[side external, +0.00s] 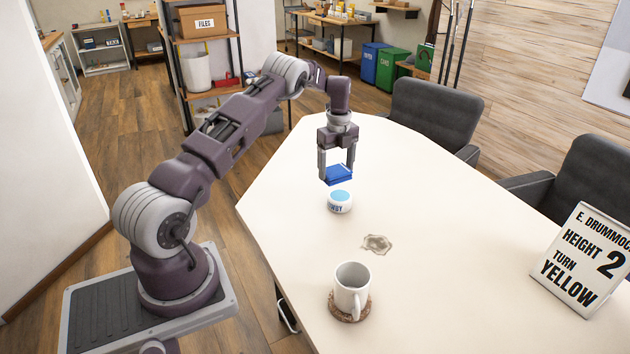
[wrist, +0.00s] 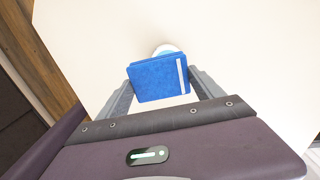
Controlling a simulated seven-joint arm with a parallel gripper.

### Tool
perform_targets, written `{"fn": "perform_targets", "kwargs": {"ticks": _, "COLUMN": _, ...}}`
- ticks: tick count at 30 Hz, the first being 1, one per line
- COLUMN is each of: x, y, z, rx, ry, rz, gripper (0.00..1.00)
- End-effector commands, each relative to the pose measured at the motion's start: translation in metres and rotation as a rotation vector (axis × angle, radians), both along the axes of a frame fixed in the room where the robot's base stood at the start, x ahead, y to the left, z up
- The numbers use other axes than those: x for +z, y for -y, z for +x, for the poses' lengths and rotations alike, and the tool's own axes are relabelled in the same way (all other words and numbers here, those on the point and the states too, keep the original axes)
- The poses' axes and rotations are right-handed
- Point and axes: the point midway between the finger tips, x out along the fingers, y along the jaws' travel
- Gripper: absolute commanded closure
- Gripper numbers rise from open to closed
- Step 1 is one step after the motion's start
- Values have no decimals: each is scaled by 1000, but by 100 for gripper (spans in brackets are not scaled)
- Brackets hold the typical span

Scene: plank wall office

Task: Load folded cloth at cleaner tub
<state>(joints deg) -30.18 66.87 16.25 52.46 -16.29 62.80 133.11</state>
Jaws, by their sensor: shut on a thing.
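The folded cloth (side external: 338,175) is blue and is held between the fingers of my gripper (side external: 337,172). In the wrist view the cloth (wrist: 160,80) has a pale stripe near its right edge, and my gripper (wrist: 163,90) has one finger on each side of it. The cleaner tub (side external: 340,201) is a small white tub with a light blue top and dark lettering, standing on the table. The cloth is above the tub, with what looks like a small gap. In the wrist view the cloth hides most of the tub (wrist: 165,49).
The white table (side external: 440,230) carries a grey-brown stain (side external: 377,243), a white mug (side external: 351,288) on a brown coaster (side external: 349,309), and a sign (side external: 582,260) at right. Grey chairs (side external: 432,112) stand along the far side. The table around the tub is clear.

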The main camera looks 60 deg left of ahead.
Motion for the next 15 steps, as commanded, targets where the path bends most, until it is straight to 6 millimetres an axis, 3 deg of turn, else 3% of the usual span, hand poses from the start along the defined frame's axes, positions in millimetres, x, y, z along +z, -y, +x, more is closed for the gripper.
{"fn": "perform_targets", "kwargs": {"ticks": 5, "x": 1, "y": 6, "z": 15, "rx": -32, "ry": 7, "rz": -3, "gripper": 56}}
{"fn": "perform_targets", "kwargs": {"ticks": 15, "x": -41, "y": 6, "z": 15, "rx": -32, "ry": 7, "rz": -3, "gripper": 56}}
